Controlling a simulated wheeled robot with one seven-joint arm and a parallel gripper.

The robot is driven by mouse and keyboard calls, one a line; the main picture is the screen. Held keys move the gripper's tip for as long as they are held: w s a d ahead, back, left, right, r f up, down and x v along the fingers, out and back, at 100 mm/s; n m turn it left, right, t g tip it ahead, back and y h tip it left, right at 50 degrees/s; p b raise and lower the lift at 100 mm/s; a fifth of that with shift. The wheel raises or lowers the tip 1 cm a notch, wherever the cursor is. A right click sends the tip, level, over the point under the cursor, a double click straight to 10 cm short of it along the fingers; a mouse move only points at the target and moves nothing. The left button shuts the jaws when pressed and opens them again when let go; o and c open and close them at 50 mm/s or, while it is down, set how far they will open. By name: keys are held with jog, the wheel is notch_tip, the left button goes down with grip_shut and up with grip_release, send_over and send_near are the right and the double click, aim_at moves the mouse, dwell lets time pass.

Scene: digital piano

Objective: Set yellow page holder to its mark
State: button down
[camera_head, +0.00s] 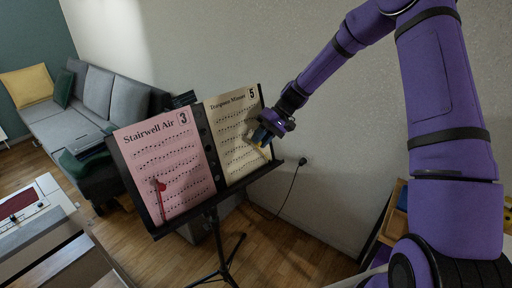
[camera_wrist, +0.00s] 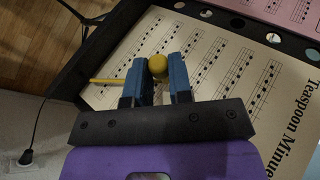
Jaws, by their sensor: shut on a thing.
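The yellow page holder (camera_wrist: 157,66) has a round knob between my blue fingertips and a thin yellow rod (camera_wrist: 106,81) reaching left over the sheet in the wrist view. My gripper (camera_wrist: 162,78) is shut on the knob, close to the cream sheet "Teaspoon Minuet" (camera_wrist: 215,62). I cannot tell whether the holder touches the page. No separate mark is clear to me.
The black music stand (camera_head: 213,190) also holds a pink sheet (camera_head: 163,163) numbered 3, with a red page holder (camera_head: 160,198) at its lower left. A wall is close behind the stand. A grey sofa (camera_head: 72,112) is at the left, and a cable (camera_head: 291,186) hangs at the right.

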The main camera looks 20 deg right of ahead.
jog(key=shift+w+d+r+m+y, duration=0.15)
jog(key=shift+w+d+m+y, duration=0.15)
jog(key=shift+d+y, duration=0.35)
jog(key=shift+w+d+r+m+y, duration=0.1)
jog(key=shift+w+d+m+y, duration=0.2)
jog(key=shift+d+y, duration=0.35)
jog(key=shift+w+d+r+m+y, duration=0.2)
jog(key=shift+w+d+y, duration=0.2)
jog(key=shift+d+y, duration=0.25)
jog(key=c, duration=1)
grip_release()
jog(key=v, duration=1)
jog(key=shift+w+d, duration=0.15)
jog(key=shift+d, duration=0.2)
